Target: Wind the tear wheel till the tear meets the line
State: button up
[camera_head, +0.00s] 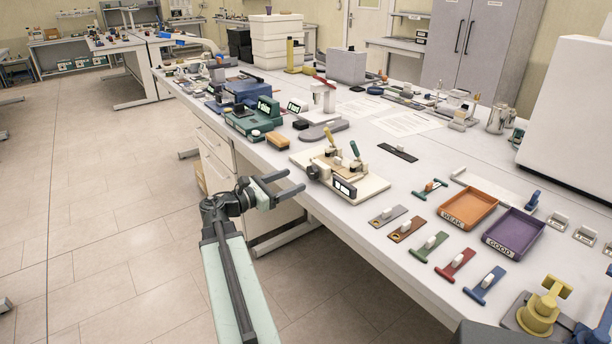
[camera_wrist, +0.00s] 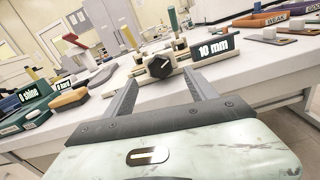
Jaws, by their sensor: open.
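Beside the wheel a display (camera_wrist: 213,48) reads "10 mm". My gripper (camera_head: 296,180) is open and empty, in front of the bench edge. In the wrist view its two fingers (camera_wrist: 160,82) point at the wheel, one on each side, apparently short of it. The tear and the line cannot be made out.
An orange tray (camera_head: 467,209) marked WEAK and a purple tray marked GOOD (camera_head: 516,237) lie to the right, with several coloured pieces before them. A green device (camera_head: 252,121) stands left of the tester. The floor before the bench is clear.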

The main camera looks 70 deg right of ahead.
aim_at(310, 173)
jog(key=x, duration=0.7)
jog(key=shift+d, duration=0.1)
jog(key=c, duration=1.4)
jog(key=m, duration=0.4)
jog(key=shift+m, duration=0.4)
jog(key=o, duration=1.4)
jog(key=v, duration=0.7)
jog(key=shift+a, duration=0.4)
jog(key=shift+w, duration=0.1)
